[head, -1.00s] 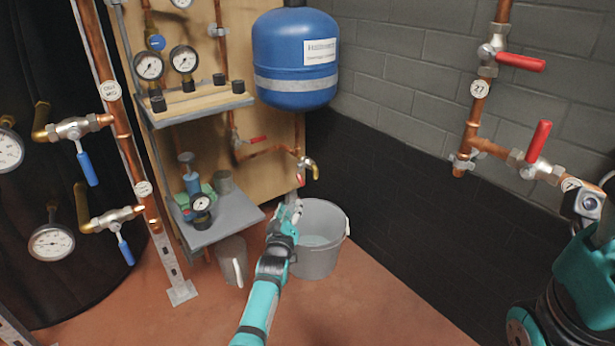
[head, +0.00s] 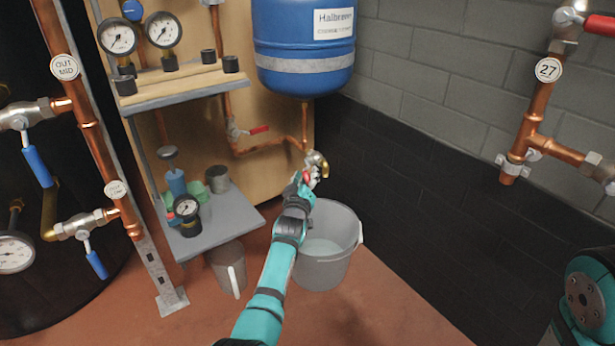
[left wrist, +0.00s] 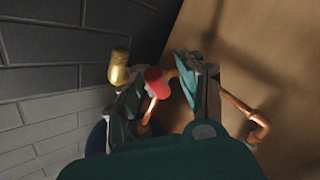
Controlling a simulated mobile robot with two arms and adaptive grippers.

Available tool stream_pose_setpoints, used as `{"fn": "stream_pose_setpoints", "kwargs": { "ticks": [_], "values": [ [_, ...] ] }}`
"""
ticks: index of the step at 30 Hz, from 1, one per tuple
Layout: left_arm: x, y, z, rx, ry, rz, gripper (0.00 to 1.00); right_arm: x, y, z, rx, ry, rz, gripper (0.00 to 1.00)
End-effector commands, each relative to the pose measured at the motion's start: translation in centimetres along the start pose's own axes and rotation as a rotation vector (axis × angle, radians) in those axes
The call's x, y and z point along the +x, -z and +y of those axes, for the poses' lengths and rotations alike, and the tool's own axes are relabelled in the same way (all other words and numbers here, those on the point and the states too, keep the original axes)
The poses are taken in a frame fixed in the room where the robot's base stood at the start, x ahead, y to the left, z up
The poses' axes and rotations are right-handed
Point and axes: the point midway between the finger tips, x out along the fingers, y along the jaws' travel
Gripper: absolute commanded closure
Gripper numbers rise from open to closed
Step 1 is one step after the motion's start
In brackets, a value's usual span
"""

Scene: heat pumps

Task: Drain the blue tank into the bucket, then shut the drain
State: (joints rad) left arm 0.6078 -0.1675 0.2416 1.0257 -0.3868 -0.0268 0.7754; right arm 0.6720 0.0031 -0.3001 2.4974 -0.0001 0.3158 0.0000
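The blue tank (head: 303,45) hangs at the upper middle, with a white label and a grey band. A copper pipe runs below it to a brass drain valve (head: 317,160), whose spout also shows in the left wrist view (left wrist: 119,67). Its red handle (left wrist: 157,82) lies between the fingers of my left gripper (head: 309,179). The fingers are apart around the handle; whether both press on it is unclear. The grey bucket (head: 325,271) stands on the floor below the spout, with a pale surface inside. No stream is visible. My right gripper is out of view.
A grey shelf (head: 222,222) with a blue-topped device and a small gauge is left of my left arm. A grey jug (head: 227,268) stands beneath it. A red-handled valve (head: 248,131) sits on the board behind. The floor right of the bucket is clear.

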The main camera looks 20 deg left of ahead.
Motion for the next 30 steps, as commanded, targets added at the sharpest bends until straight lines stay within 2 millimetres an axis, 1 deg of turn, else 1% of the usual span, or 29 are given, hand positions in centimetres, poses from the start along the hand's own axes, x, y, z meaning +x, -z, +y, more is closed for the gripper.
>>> {"fn": "stream_pose_setpoints", "kwargs": {
  "ticks": [6, 15, 23, 28, 30],
  "values": [
    [0.00, 0.01, 0.03, 0.000, 0.000, 0.000, 0.61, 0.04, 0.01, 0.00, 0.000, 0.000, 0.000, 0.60],
    [0.00, 0.01, 0.02, 0.000, 0.000, 0.000, 1.00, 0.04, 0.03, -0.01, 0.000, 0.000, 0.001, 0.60],
    [0.00, -0.02, 0.00, 0.002, -0.001, 0.001, 1.00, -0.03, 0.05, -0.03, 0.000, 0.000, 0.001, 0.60],
    [0.05, -0.24, -0.25, 0.020, -0.012, 0.016, 1.00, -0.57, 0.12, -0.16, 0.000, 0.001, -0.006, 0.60],
    [0.10, -0.38, -0.44, 0.037, -0.023, 0.030, 1.00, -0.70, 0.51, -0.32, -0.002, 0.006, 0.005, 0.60]
  ]
}}
